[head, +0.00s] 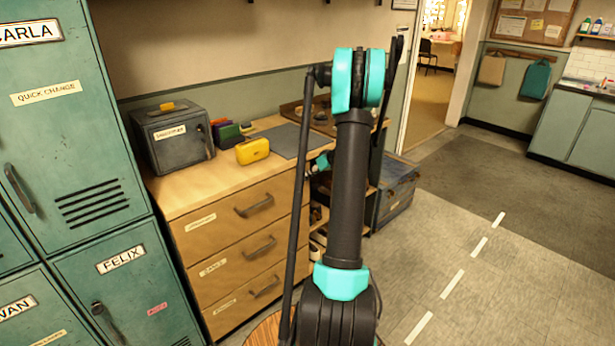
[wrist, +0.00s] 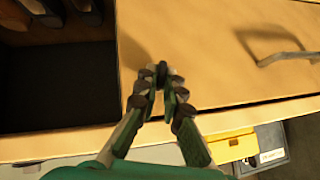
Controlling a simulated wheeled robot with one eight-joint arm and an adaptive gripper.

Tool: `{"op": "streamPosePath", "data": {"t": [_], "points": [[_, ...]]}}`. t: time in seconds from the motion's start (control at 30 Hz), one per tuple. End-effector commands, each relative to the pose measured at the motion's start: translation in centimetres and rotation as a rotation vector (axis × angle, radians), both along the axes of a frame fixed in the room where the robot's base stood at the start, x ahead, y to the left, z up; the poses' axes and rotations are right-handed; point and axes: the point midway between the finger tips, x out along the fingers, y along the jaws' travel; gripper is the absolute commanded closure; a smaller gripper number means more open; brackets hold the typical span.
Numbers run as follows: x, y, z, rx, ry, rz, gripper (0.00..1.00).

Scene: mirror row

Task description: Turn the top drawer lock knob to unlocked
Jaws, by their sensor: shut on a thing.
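The wooden drawer unit (head: 240,228) has several stacked drawers with dark handles. The top drawer (head: 221,212) has a handle (head: 255,205), and its front also shows in the wrist view (wrist: 215,75). A small dark lock knob (wrist: 162,70) sits on this front, to the left of the handle (wrist: 285,57) in the wrist view. My gripper (wrist: 160,82) is shut on the knob, its fingertips on both sides. The fingertips hide much of the knob, so I cannot tell its turn. In the head view my arm hides the knob.
An open cubby (wrist: 55,85) with shoes lies beside the drawer. On the counter (head: 188,190) stand a yellow case (head: 252,151) and a grey metal box (head: 172,138). Green lockers (head: 80,130) stand at the left. The floor (head: 500,270) at the right is clear.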

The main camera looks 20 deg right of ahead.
Motion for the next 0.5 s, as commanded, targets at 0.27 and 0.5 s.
{"op": "streamPosePath", "data": {"t": [0.27,0.5], "points": [[0.21,-0.58,-0.25,0.248,0.090,-0.002,1.00],[0.29,-0.78,-0.49,0.462,0.167,-0.001,1.00]]}}
